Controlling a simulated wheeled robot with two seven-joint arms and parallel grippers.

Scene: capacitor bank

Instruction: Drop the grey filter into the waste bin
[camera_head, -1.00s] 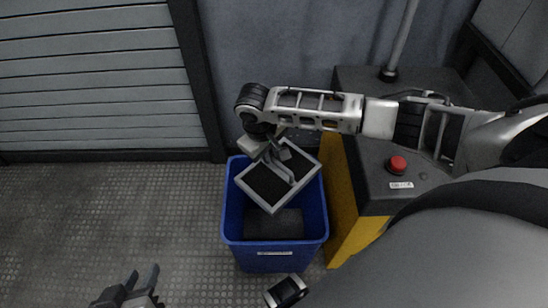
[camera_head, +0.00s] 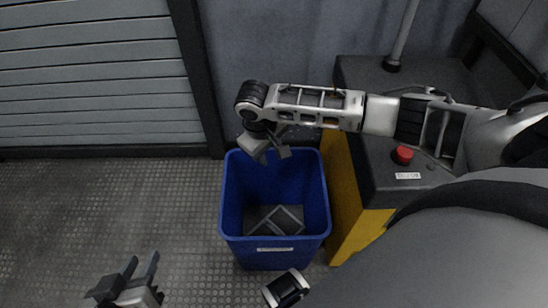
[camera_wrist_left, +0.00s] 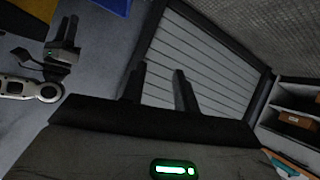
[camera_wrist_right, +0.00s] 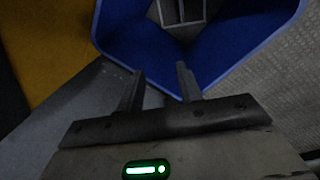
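The grey filter (camera_head: 287,218), a square frame with a dark middle, lies inside the blue waste bin (camera_head: 228,205), tilted, low in the bin. Part of its frame also shows in the right wrist view (camera_wrist_right: 182,20). My right gripper (camera_head: 273,156) is above the back rim of the bin, apart from the filter. In the right wrist view (camera_wrist_right: 158,84) its two fingers are spread with nothing between them. My left gripper (camera_head: 142,266) is low at the left, away from the bin. In the left wrist view (camera_wrist_left: 160,84) its fingers are apart and empty.
A dark-topped yellow cabinet (camera_head: 345,190) with a red button (camera_head: 403,155) stands right beside the bin. A slatted shutter (camera_head: 95,80) and grey wall are behind. The metal floor (camera_head: 110,205) left of the bin is clear.

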